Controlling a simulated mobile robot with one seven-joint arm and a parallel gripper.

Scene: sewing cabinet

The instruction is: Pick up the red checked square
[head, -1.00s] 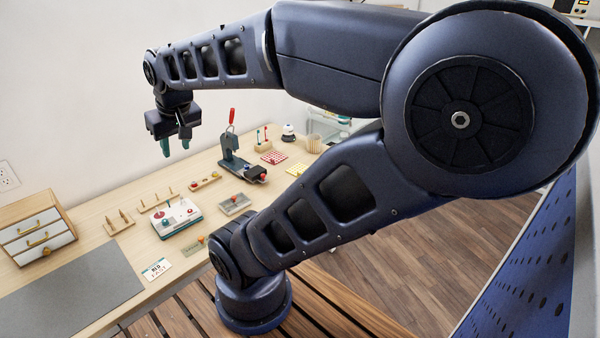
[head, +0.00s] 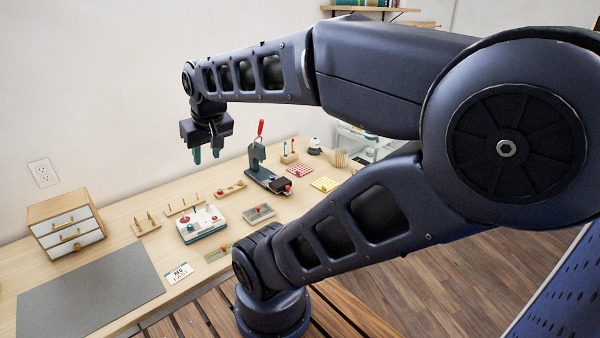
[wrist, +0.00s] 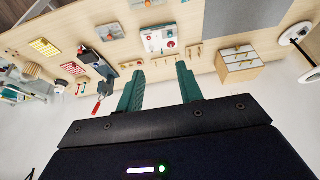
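The red checked square (head: 297,171) lies flat on the table at the far right end in the head view, beside a black-and-grey press. It also shows at the left in the wrist view, as a small red and white patch (wrist: 73,69). My gripper (head: 210,152) hangs high above the table, left of the square and well apart from it. In the wrist view its two green fingers (wrist: 159,74) are spread apart with nothing between them.
A yellow checked square (head: 323,184) lies just right of the red one. The press (head: 268,178) with a red-handled lever stands to its left. A white-and-teal device (head: 201,222), a grey tray (head: 258,213) and a drawer cabinet (head: 66,226) stand further left.

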